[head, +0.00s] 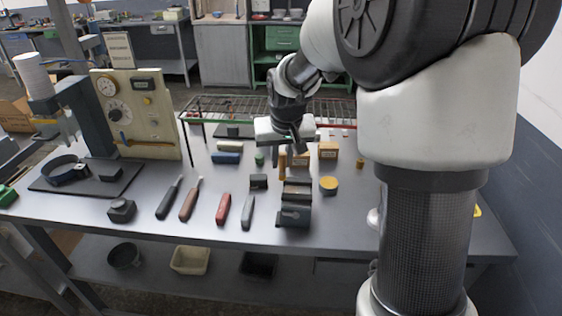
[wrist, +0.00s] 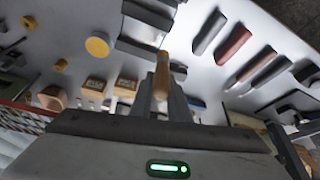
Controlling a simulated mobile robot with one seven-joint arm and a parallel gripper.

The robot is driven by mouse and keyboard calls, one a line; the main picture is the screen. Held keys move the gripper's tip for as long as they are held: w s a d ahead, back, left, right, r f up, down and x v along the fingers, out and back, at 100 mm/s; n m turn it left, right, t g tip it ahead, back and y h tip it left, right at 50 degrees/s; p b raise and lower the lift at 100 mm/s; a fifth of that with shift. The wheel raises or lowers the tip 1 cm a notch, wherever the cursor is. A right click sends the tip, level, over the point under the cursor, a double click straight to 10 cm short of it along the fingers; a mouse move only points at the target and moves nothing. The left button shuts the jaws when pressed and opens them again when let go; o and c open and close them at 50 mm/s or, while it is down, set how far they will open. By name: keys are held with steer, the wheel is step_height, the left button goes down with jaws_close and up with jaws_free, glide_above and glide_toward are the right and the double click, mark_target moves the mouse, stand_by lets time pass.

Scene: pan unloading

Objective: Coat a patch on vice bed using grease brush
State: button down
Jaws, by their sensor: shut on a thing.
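My gripper (head: 286,150) is shut on the grease brush (head: 282,165), whose light wooden handle also shows between my fingers (wrist: 164,108) in the wrist view (wrist: 162,78). I cannot make out its bristles. The dark grey vice (head: 295,214) stands near the front of the workbench. Its bed and jaws lie just in front of the brush, and it also shows at the top of the wrist view (wrist: 146,22). The brush looks to be above the bench behind the vice. I cannot tell whether it touches anything, nor see a grease patch on the bed.
A round yellow tin (head: 329,185) stands right of the vice, with wooden blocks (head: 328,150) behind it. Several handled tools, including a red one (head: 223,209), lie to the left. A wire rack (head: 245,108) lines the back. The bench front left of the vice has bare gaps.

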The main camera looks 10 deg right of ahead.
steer(key=shift+r+p, duration=0.4)
steer(key=shift+r, duration=0.65)
step_height(320, 180, up, 3)
steer(key=shift+f+p, duration=0.1)
steer(key=shift+p, duration=0.9)
